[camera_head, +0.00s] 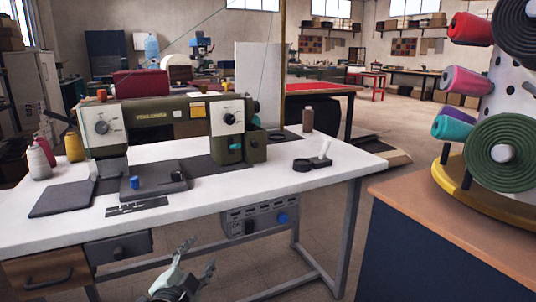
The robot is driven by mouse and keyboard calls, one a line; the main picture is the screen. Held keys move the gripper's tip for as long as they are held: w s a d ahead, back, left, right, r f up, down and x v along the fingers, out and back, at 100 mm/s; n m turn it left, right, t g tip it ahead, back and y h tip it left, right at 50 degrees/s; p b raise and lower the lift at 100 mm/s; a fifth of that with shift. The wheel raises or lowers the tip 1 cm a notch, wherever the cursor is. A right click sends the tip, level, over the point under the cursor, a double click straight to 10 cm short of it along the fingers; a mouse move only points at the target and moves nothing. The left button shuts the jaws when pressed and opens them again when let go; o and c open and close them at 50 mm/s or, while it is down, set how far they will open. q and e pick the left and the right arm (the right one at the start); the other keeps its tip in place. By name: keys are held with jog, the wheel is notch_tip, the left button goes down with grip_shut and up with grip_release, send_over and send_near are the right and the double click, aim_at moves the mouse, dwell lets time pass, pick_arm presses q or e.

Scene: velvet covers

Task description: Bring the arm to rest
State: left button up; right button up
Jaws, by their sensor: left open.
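My left gripper (196,261) shows at the bottom of the head view, in front of and below the edge of the white sewing table (262,188). Its fingers are spread apart with nothing between them. It touches neither the table nor anything on it. The rest of the left arm is cut off by the lower picture edge. My right gripper is not in the view.
A green sewing machine (171,119) stands on the table, with thread spools (74,147) at its left. A control box (258,219) and drawers (47,273) hang under the tabletop. A wooden-topped cabinet (450,255) with a spool stand (463,185) stands at right.

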pick_arm(q)
jog(key=s+a+f+n+g+y, duration=0.2)
jog(key=s+a+f+n+g, duration=0.1)
jog(key=s+f, duration=0.4)
jog(key=s+a+f+n+g+y, duration=0.1)
jog(key=s+a+f+n+g, duration=0.25)
jog(key=f, duration=0.55)
jog(key=s+a+f+n+g, duration=0.1)
jog(key=s+f, duration=0.4)
jog(key=s, duration=0.5)
jog(key=s+a+f+n+g, duration=0.2)
jog(key=s+f+g, duration=0.4)
jog(key=s, duration=0.5)
jog(key=shift+s+a+f, duration=0.15)
jog(key=shift+a+f, duration=0.05)
jog(key=shift+a, duration=0.35)
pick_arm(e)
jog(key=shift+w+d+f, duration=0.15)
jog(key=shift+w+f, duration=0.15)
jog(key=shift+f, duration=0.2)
pick_arm(q)
jog(key=shift+n, duration=0.25)
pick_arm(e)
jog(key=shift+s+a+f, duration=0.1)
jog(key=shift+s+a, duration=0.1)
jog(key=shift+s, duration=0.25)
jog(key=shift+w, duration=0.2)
